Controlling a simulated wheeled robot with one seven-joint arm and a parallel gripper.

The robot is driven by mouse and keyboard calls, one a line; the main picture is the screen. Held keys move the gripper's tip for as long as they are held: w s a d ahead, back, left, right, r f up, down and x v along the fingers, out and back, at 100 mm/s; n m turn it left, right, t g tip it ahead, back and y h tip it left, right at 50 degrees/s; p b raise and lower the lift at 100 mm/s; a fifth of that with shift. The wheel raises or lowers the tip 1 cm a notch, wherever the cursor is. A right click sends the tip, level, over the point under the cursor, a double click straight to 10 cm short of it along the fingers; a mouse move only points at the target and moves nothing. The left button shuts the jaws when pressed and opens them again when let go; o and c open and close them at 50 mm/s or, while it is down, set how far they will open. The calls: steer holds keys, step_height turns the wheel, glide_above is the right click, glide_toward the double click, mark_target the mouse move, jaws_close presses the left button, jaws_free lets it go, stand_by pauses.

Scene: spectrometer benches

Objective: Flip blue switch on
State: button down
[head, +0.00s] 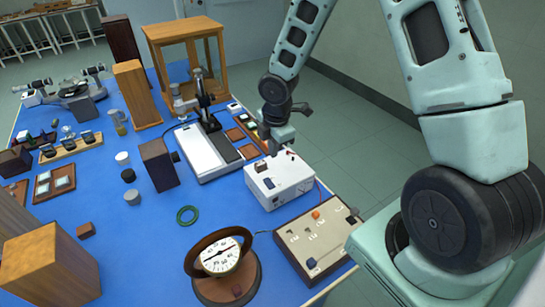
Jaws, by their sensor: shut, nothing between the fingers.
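A board with a pale top and wooden sides (300,238) lies at the front right of the blue table. A small dark blue piece (311,263), which looks like the blue switch, is near its front edge. An orange piece (316,214) sits near its far edge, and a dark one (354,212) is at its right corner. I cannot tell the blue switch's position from here. My gripper (273,151) is shut and empty. It points down above the back of a white box (280,188), away from the blue switch.
The white box with knobs stands just behind the board. A round dial meter (221,256) on a wooden base stands left of the board. A green ring (187,215) lies on the blue tabletop (150,235). A microscope stand (205,105) is behind the white box.

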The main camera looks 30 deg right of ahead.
mark_target(267, 180)
steer(key=shift+r, duration=0.15)
steer(key=w+f+b, duration=0.1)
steer(key=b, duration=0.8)
steer(key=shift+w+d+b, duration=0.15)
steer(key=shift+w+b, duration=0.05)
steer(key=shift+b, duration=0.2)
steer(key=shift+r+b, duration=0.1)
steer(key=shift+b, duration=0.45)
steer(key=shift+s+r+b, duration=0.1)
steer(key=shift+r+b, duration=0.25)
steer(key=shift+b, duration=0.15)
steer(key=f, duration=0.4)
steer(key=w+f, duration=0.1)
steer(key=f, duration=0.4)
steer(key=w+f, duration=0.1)
steer(key=f, duration=0.3)
steer(key=shift+f, duration=0.4)
